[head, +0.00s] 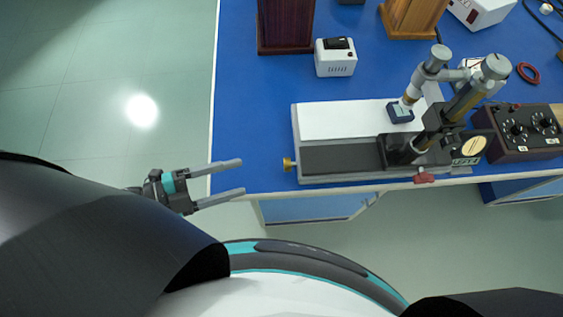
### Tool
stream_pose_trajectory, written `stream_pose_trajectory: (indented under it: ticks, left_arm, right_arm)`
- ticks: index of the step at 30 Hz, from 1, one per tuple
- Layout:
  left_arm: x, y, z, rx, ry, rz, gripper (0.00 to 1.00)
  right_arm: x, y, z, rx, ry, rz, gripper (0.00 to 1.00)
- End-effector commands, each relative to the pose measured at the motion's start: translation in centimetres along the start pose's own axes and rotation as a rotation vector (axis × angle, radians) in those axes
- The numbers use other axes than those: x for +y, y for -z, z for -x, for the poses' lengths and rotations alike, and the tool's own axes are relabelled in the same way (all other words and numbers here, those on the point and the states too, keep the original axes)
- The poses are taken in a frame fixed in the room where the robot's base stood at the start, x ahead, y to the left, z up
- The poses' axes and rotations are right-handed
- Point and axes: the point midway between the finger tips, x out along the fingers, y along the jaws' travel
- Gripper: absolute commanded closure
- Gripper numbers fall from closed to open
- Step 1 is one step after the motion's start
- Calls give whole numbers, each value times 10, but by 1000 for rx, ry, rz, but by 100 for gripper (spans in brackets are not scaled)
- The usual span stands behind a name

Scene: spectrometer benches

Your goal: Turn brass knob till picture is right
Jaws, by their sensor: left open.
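The brass knob (288,164) sticks out from the left end of a long bench instrument (340,160) with a dark and white top. The instrument lies near the front edge of the blue table. My left gripper (242,178) is open and empty, its two fingers pointing right toward the knob. A clear gap separates the fingertips from the knob. A microscope-like tube assembly (436,60) stands on the instrument's right part. No picture or screen that I can make out shows. My right gripper is not in view.
A dark box with dials (520,132) stands right of the instrument. A small white device (335,62) and a dark wooden block (285,28) stand behind it. A red ring (528,73) lies at the right. The blue table (245,110) is clear left of the instrument.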

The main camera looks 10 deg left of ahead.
Motion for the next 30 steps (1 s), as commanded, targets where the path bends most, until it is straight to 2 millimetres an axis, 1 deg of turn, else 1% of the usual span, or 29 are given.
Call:
stream_pose_trajectory:
  ticks: [1,6,12,18,24,30]
  left_arm:
    - [-1,0,-10,3,5,-3,31]
    - [-1,-1,-38,2,4,-3,31]
    - [0,-1,-70,1,3,0,31]
    - [0,-1,-95,-1,2,0,31]
    - [0,-1,-108,-2,0,0,31]
    - [0,-1,-110,-2,-1,1,31]
  right_arm:
    - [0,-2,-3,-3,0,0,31]
    - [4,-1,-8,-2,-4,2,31]
    - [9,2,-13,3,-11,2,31]
    - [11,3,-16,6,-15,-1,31]
    - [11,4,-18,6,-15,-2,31]
    - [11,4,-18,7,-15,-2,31]
